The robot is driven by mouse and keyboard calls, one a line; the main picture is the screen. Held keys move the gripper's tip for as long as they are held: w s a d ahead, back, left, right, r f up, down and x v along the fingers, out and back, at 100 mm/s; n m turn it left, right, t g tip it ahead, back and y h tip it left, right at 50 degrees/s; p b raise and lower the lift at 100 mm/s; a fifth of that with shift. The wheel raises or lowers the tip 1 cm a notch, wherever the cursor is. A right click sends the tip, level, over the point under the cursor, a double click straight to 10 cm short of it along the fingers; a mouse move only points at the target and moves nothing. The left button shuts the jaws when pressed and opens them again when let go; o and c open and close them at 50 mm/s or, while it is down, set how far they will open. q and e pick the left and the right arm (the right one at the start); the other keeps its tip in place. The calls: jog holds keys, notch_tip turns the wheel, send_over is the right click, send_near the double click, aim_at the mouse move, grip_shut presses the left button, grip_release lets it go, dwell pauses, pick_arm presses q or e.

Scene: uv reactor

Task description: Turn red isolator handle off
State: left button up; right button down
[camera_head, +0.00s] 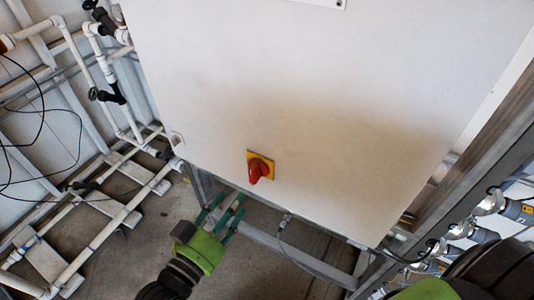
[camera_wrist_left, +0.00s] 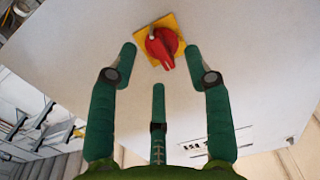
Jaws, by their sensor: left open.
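The red isolator handle (camera_head: 259,169) sits on a yellow square plate (camera_head: 252,157) on the front of a white cabinet (camera_head: 290,90). In the left wrist view the red handle (camera_wrist_left: 163,46) on its yellow plate (camera_wrist_left: 175,22) shows just beyond the fingertips, between them. My left gripper (camera_head: 222,207), with green fingers, is below and a little left of the handle in the head view. It is open and empty, and its fingers (camera_wrist_left: 160,68) look apart from the handle. The right gripper's fingers do not show; only part of a dark and green arm is at the lower right.
White pipes (camera_head: 118,218) and valves run along the left. A metal frame (camera_head: 300,260) stands under and to the right of the cabinet, with a cable hanging from its underside. Several grey fittings (camera_head: 484,235) are at the right. The cabinet face around the handle is clear.

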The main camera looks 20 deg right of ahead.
aim_at(253, 177)
pick_arm(q)
jog(key=shift+h, duration=0.4)
jog(key=d+r, duration=0.1)
jog(key=w+d+r+p, duration=0.1)
jog(key=d+r, duration=0.1)
jog(key=shift+w+d, duration=0.2)
jog(key=shift+d, duration=0.05)
jog(key=shift+f+p+x, duration=0.2)
jog(key=shift+p+x, duration=0.2)
jog(key=shift+x, duration=0.8)
jog(key=shift+w+d, duration=0.15)
jog(key=shift+d, duration=0.1)
grip_shut()
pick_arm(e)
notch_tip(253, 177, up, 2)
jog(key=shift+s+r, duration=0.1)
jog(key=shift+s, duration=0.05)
